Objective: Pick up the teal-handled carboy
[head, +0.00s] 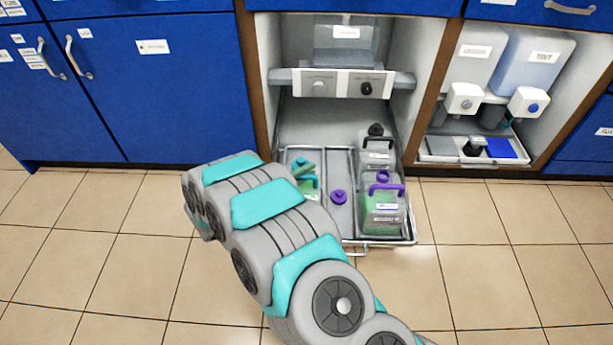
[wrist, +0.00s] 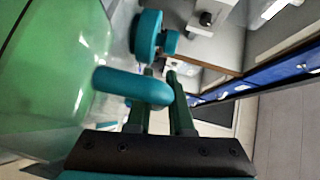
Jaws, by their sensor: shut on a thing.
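The teal-handled carboy (wrist: 50,75) fills the left of the wrist view as a translucent green body. Its teal handle (wrist: 130,86) reaches to my gripper (wrist: 160,82), whose dark green fingers are shut on it. The teal cap (wrist: 148,35) shows just beyond the handle. In the head view the carboy (head: 307,189) is in the left part of the pulled-out tray, largely hidden behind my arm. My fingers are hidden there. I cannot tell whether the carboy's base touches the tray.
The metal tray (head: 406,238) also holds a purple-handled carboy (head: 382,214) and a black-handled carboy (head: 378,157) on its right. A purple knob-like piece (head: 339,197) is in the middle. Blue cabinets (head: 160,85) stand left. The tiled floor (head: 490,265) is clear on the right.

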